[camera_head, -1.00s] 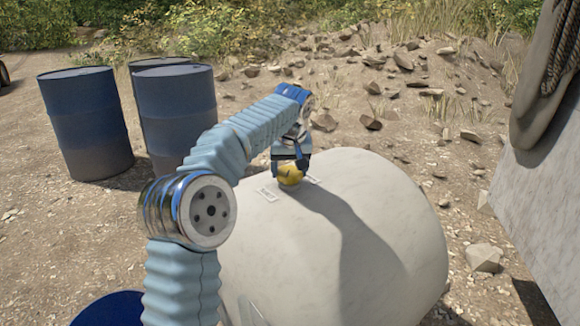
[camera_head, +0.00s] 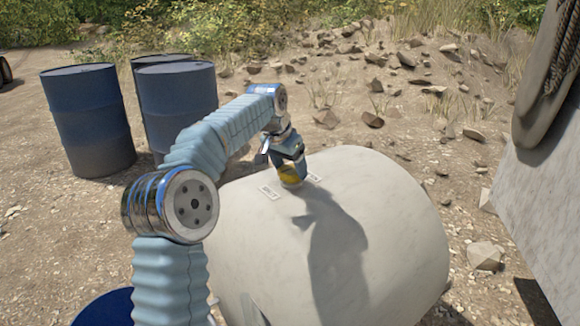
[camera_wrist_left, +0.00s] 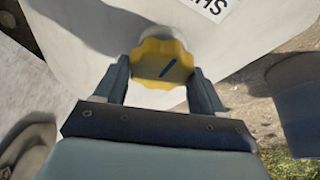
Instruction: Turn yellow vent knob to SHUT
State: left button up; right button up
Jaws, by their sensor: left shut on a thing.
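The yellow vent knob (camera_head: 290,175) sits on top of the pale rounded tank (camera_head: 390,210). My left gripper (camera_head: 289,166) comes down on it from above and is shut on it. In the left wrist view the scalloped knob (camera_wrist_left: 161,64) lies between the two fingers, with a dark slanted line on its face. In the head view small labels lie left (camera_head: 269,192) and right (camera_head: 314,178) of the knob. My right gripper is not in view.
Several blue drums (camera_head: 88,118) stand at the left behind my arm. Another blue drum top (camera_head: 103,308) shows at the lower left. Rocky ground lies behind the tank.

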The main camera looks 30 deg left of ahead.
pick_arm(q)
jog(key=shift+r, duration=0.1)
dwell(0.3)
jog(key=o, duration=1)
jog(key=shift+o, duration=0.2)
jog(key=v, duration=1.3)
jog(key=shift+s+r, duration=0.2)
jog(key=shift+r, duration=0.1)
